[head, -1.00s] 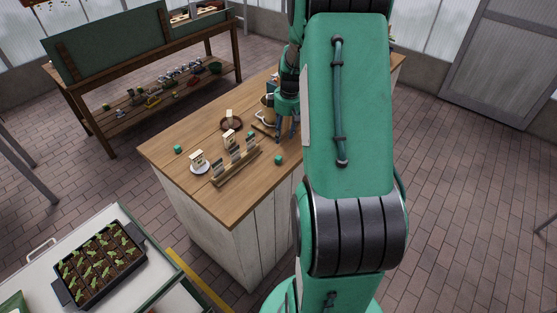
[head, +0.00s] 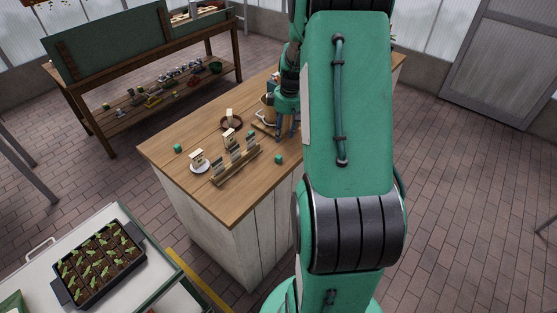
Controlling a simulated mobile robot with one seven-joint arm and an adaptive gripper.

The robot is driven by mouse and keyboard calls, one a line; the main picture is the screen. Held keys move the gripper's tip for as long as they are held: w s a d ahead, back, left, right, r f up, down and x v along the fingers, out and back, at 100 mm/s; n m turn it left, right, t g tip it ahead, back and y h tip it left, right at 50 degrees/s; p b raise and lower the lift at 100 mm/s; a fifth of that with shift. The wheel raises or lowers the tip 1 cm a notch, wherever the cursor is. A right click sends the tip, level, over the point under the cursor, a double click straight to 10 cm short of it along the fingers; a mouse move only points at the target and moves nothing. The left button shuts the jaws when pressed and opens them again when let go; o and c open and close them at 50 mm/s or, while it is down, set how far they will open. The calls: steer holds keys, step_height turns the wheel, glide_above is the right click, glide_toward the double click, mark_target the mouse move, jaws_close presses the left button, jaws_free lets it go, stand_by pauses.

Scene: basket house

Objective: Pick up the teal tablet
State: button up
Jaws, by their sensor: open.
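Small teal pieces lie on the wooden counter top. One teal piece (head: 178,148) is near the left edge, and another teal piece (head: 278,159) is at the front right, just in front of my gripper. They are too small to tell which is the teal tablet. My gripper (head: 286,136) points down over the right part of the counter, beside my arm's large green link. Its fingers are apart, and no held object shows between them. My arm hides the counter's right part.
A wooden rack (head: 236,168) with upright cards stands near the counter's front edge. A white dish (head: 200,169) and a dark round tray (head: 231,123) each hold a small pale block. A tan container (head: 267,112) stands close behind my gripper. The counter's left corner is clear.

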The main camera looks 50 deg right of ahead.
steer(key=b, duration=0.1)
glide_above(279, 157)
steer(key=shift+s+d+f, duration=0.1)
steer(key=shift+f, duration=2.05)
steer(key=shift+s+d+f, duration=0.1)
steer(key=shift+f, duration=2.05)
steer(key=shift+f, duration=0.1)
steer(key=shift+w+a+f+b, duration=0.15)
steer(key=shift+f+b, duration=0.1)
steer(key=shift+f, duration=1)
steer(key=shift+w+f+b, duration=0.15)
steer(key=shift+f+b, duration=0.1)
steer(key=shift+f, duration=0.95)
steer(key=c, duration=0.8)
